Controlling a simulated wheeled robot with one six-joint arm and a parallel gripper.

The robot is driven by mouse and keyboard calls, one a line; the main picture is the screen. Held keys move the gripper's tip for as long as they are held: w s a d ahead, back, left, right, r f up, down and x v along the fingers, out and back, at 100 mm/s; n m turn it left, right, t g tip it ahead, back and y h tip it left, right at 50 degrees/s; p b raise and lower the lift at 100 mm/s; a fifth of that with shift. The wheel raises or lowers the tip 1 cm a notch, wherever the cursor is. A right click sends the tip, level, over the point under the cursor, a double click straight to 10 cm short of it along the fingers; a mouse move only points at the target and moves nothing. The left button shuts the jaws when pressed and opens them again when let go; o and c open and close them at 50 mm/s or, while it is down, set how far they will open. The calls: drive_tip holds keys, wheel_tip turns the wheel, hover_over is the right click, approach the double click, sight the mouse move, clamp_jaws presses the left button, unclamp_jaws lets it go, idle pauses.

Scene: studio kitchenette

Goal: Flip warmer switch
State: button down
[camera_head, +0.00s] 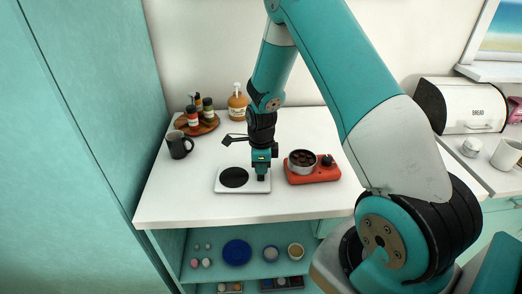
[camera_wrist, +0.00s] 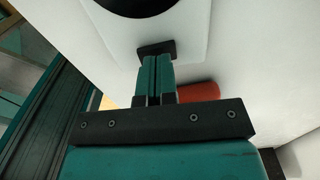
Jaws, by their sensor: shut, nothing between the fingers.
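The warmer (camera_head: 222,187) is a flat white slab with a round black plate, on the counter. In the wrist view its white body (camera_wrist: 193,28) fills the top middle. A small dark block (camera_wrist: 150,46), which looks like its switch, sits on the slab near the black disc (camera_wrist: 140,3). My gripper (camera_head: 261,178) points down over the right part of the warmer. In the wrist view the gripper (camera_wrist: 157,60) has its fingers together and empty, with the tips at the dark block. I cannot tell whether they touch it. The switch is hidden in the head view.
Close on the right stands a red-orange burner (camera_head: 318,176) with a metal pan (camera_head: 301,161). A dark mug (camera_head: 178,145), a wooden tray of bottles (camera_head: 207,125) and an amber pump bottle (camera_head: 238,108) stand behind to the left. The counter's front strip (camera_head: 200,212) is clear.

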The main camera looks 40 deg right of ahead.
wheel_tip(320, 180, up, 13)
drive_tip(key=w+d+b, duration=0.1)
drive_tip(key=shift+w, duration=0.2)
idle(0.5)
drive_tip(key=s+a+r+n+y, duration=0.1)
drive_tip(key=s+a+r+n, duration=0.2)
drive_tip(key=a+n, duration=0.25)
drive_tip(key=s+a+r+n+b, duration=0.1)
drive_tip(key=s+a+r+n, duration=0.2)
drive_tip(key=a+n, duration=0.25)
drive_tip(key=s+a+r+n+y, duration=0.1)
drive_tip(key=s+a+r+n, duration=0.25)
drive_tip(key=a+n, duration=0.2)
drive_tip(key=s+a+r+n+y, duration=0.1)
drive_tip(key=s+a+n, duration=0.3)
drive_tip(key=s+n, duration=0.3)
drive_tip(key=s+a+r+n+y, duration=0.1)
drive_tip(key=s+a+n, duration=0.3)
drive_tip(key=s+n, duration=0.4)
drive_tip(key=shift+a+n+b, duration=0.15)
drive_tip(key=shift+n+b, duration=0.3)
drive_tip(key=shift+n, duration=0.2)
drive_tip(key=shift+r, duration=0.1)
